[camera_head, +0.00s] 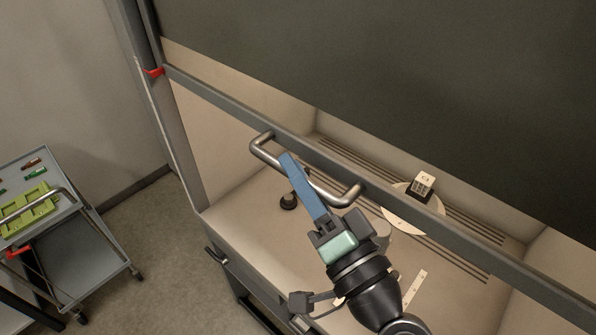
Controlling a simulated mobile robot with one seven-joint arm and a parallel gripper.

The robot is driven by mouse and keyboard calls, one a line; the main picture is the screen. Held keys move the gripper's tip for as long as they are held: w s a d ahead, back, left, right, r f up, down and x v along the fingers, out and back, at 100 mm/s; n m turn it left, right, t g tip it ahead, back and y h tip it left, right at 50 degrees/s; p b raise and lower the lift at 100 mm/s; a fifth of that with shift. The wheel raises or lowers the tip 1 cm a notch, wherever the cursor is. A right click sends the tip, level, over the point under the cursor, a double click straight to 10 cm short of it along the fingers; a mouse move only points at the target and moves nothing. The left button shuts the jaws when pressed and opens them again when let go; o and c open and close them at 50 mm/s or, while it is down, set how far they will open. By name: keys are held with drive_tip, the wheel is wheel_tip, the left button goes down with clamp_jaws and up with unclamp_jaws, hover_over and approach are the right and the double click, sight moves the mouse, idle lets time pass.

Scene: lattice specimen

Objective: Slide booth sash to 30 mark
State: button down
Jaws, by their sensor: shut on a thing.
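The booth sash shows as a grey bottom rail (225,105) running diagonally across the booth front, below a dark upper panel (420,90). A bent metal handle (343,201) stands out from the rail. My gripper (290,162) reaches up from below, and its blue fingers are shut on the handle, left of its middle. The fingers hide part of the handle. A red pointer (154,72) sits at the rail's left end beside the side frame (144,60). No scale numbers can be read, so I cannot tell the mark.
Inside the booth are a round white plate (401,216), a small white-topped block (423,184), a dark knob-like object (288,201) and a pale strip (414,288). A grey trolley (95,262) with a green tray (31,211) stands at left. Open floor lies between.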

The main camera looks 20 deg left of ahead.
drive_tip(key=shift+f, duration=0.15)
wheel_tip(320, 180, down, 20)
drive_tip(key=b, duration=2.2)
drive_tip(key=c, duration=0.8)
unclamp_jaws()
drive_tip(key=b+v, duration=0.4)
drive_tip(key=v, duration=0.9)
